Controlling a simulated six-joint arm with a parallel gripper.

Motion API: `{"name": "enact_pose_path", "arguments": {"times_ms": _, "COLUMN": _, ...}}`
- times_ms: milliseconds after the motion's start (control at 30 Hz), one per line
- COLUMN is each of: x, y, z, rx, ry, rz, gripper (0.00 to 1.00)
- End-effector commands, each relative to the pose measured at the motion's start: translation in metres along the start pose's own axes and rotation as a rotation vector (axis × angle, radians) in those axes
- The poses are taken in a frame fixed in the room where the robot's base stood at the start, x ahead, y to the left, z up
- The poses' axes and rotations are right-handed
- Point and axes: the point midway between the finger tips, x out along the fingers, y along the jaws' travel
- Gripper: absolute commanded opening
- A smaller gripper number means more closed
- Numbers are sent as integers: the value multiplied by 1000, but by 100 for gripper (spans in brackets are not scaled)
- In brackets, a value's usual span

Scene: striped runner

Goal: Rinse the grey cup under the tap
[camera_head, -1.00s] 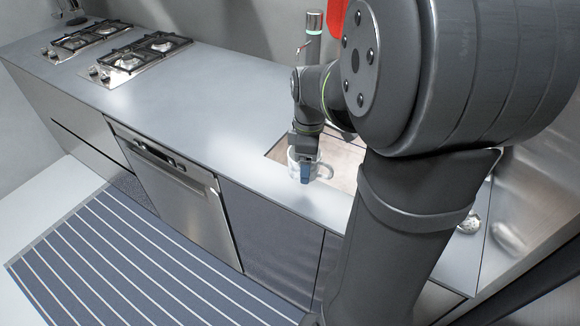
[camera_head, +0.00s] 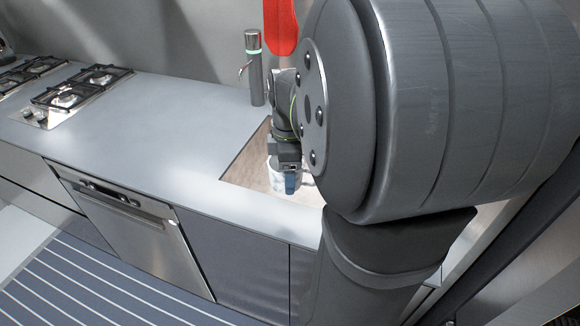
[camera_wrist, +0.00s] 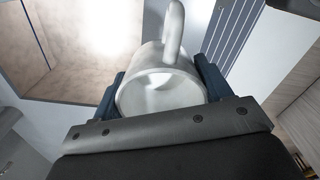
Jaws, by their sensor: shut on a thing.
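The grey cup (camera_wrist: 161,90) fills the middle of the wrist view, its handle pointing up in the picture and its inside partly visible. My gripper (camera_wrist: 160,88) is shut on it, with one dark blue finger on each side. In the head view the cup (camera_head: 274,178) shows as a pale piece below my gripper (camera_head: 290,180), over the sink opening; my arm hides part of it. The tap (camera_head: 254,75) stands upright behind the sink, a dark post with a green ring. I see no water at its spout. The sink (camera_head: 243,160) has a brown inside and is partly hidden by my arm.
The grey counter (camera_head: 165,125) is clear left of the sink. A gas hob (camera_head: 85,88) lies at the far left. A red thing (camera_head: 280,25) hangs behind the tap. A dishwasher (camera_head: 140,235) and a striped runner (camera_head: 75,290) are in front below.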

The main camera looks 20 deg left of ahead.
Motion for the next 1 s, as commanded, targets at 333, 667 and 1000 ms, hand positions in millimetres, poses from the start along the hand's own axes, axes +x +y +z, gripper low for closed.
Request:
{"name": "enact_pose_path", "arguments": {"times_ms": 333, "x": 32, "y": 53, "z": 45, "rx": 318, "ry": 89, "rz": 166, "gripper": 40}}
{"name": "enact_pose_path", "arguments": {"times_ms": 667, "x": 58, "y": 107, "z": 113, "rx": 698, "ry": 127, "rz": 430, "gripper": 40}}
{"name": "enact_pose_path", "arguments": {"times_ms": 1000, "x": 63, "y": 125, "z": 133, "rx": 784, "ry": 123, "rz": 501, "gripper": 40}}
